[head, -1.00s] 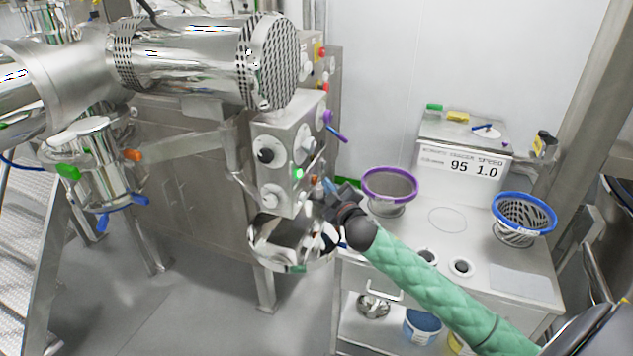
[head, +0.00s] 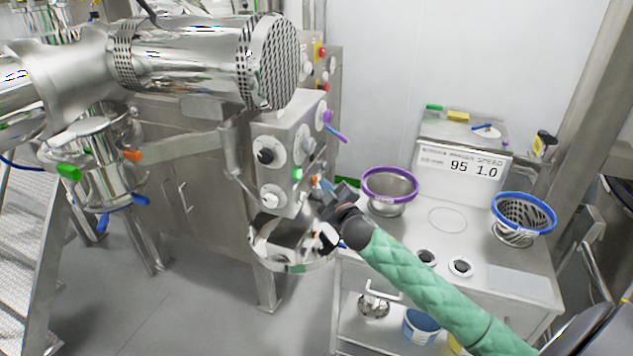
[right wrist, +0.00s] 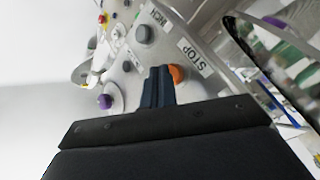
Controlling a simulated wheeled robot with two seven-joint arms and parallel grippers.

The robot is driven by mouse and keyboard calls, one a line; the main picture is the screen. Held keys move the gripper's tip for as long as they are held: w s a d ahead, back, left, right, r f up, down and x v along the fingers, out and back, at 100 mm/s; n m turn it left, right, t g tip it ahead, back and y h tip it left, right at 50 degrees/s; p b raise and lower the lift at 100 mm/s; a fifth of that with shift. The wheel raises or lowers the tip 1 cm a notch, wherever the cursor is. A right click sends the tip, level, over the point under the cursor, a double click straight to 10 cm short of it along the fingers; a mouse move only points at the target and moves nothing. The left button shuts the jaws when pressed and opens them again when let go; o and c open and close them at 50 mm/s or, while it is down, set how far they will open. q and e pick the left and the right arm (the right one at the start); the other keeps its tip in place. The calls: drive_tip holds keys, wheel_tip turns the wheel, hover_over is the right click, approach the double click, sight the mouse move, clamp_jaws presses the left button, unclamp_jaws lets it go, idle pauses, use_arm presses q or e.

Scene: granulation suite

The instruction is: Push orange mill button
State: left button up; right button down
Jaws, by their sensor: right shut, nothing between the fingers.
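The orange button (right wrist: 177,74) sits on the grey metal mill panel beside a STOP label in the right wrist view. In the head view the orange button (head: 314,181) shows small on the side of the mill control box (head: 285,150), near the lit green button (head: 297,174). My right gripper (right wrist: 160,72) is shut and empty. Its dark fingertips are right beside the orange button and cover part of its edge; I cannot tell if they touch it. In the head view my right gripper (head: 328,186) is close to the box's right side. My left gripper is not in view.
A grey button (right wrist: 145,34) and a purple knob (right wrist: 106,101) are also on the panel. A steel bowl-shaped part (head: 290,255) hangs below the box. A white bench (head: 440,245) at the right holds a purple-rimmed sieve (head: 390,186) and a blue-rimmed one (head: 523,212).

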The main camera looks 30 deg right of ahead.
drive_tip(key=shift+w+a, duration=0.3)
drive_tip(key=shift+w, duration=0.05)
idle(0.7)
drive_tip(key=shift+s+d, duration=0.1)
idle(0.4)
drive_tip(key=shift+s+d, duration=0.45)
drive_tip(key=shift+s, duration=0.15)
drive_tip(key=s+d, duration=0.3)
drive_tip(key=shift+s+d, duration=0.15)
drive_tip(key=shift+s, duration=0.25)
idle(0.9)
